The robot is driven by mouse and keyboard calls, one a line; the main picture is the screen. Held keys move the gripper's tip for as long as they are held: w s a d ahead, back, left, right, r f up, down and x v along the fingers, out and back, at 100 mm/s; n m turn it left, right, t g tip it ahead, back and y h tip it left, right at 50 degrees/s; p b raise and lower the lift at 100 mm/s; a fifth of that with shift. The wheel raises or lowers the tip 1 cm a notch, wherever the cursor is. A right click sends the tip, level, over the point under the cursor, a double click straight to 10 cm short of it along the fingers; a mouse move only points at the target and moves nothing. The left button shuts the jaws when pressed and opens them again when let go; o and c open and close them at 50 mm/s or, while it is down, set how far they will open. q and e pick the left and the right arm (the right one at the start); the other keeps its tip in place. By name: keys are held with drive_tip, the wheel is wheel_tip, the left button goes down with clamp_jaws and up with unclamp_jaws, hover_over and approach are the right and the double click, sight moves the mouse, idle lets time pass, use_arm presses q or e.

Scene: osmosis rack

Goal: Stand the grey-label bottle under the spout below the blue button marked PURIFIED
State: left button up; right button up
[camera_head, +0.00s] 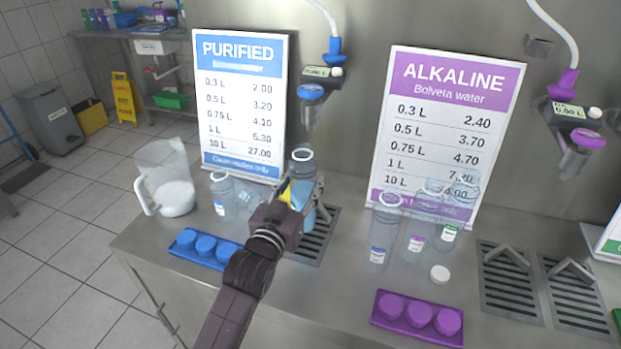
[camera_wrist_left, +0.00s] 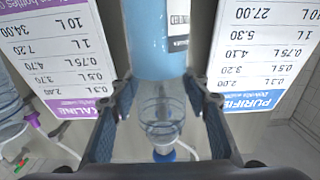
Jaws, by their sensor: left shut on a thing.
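My left gripper (camera_head: 302,193) is shut on a clear, bluish bottle (camera_head: 302,164), held upright with its open neck above the fingers. In the left wrist view, which is upside down, the bottle (camera_wrist_left: 155,40) carries a pale grey-white label (camera_wrist_left: 180,20) with a dark block. The blue button (camera_head: 310,91) and the clear spout (camera_head: 310,116) under it are on the wall, to the right of the PURIFIED sign (camera_head: 238,100). The bottle's neck is below the spout, slightly left of it in the head view. A slotted drain (camera_head: 316,240) lies beside the bottle; the bottle's base is hidden. My right gripper is out of view.
Several bottles (camera_head: 384,232), a loose white cap (camera_head: 439,273) and a purple cap tray (camera_head: 380,316) are on the right.

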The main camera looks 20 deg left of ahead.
use_arm(q)
drive_tip(key=w+f, duration=0.3)
drive_tip(key=w, duration=0.2)
drive_tip(key=shift+w+d+f+p, duration=0.15)
drive_tip(key=shift+w+p, duration=0.1)
drive_tip(key=shift+p, duration=0.1)
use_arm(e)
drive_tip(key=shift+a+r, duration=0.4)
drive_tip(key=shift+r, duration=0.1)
use_arm(q)
drive_tip(key=shift+f, duration=0.1)
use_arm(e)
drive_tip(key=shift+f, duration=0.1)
use_arm(q)
drive_tip(key=o, duration=1.5)
drive_tip(key=shift+f, duration=0.15)
drive_tip(key=shift+c, duration=0.2)
